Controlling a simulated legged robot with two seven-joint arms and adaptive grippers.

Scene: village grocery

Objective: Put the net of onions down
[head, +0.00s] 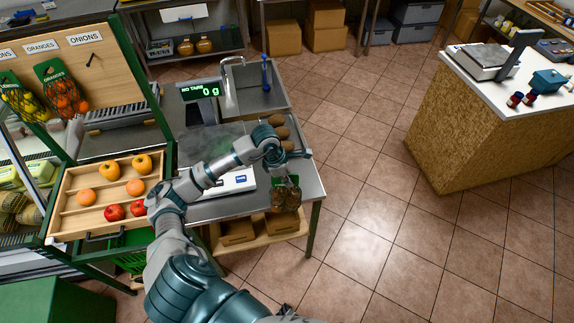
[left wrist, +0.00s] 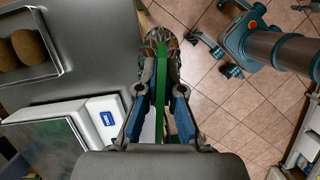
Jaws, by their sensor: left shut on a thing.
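The net of onions (head: 285,199), brown bulbs in a mesh with a green header, hangs from my left gripper (head: 279,172) near the right end of the steel counter (head: 302,180). In the left wrist view the net (left wrist: 160,40) lies beyond the fingertips. Its green strip (left wrist: 161,72) runs between the two fingers of my left gripper (left wrist: 161,92), which are shut on it. There the net appears past the counter edge, over the floor tiles. Its height relative to the counter top is hard to tell. My right gripper does not show.
A wooden fruit rack (head: 70,195) stands left. Bare steel (left wrist: 90,40) shows between tray and edge.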

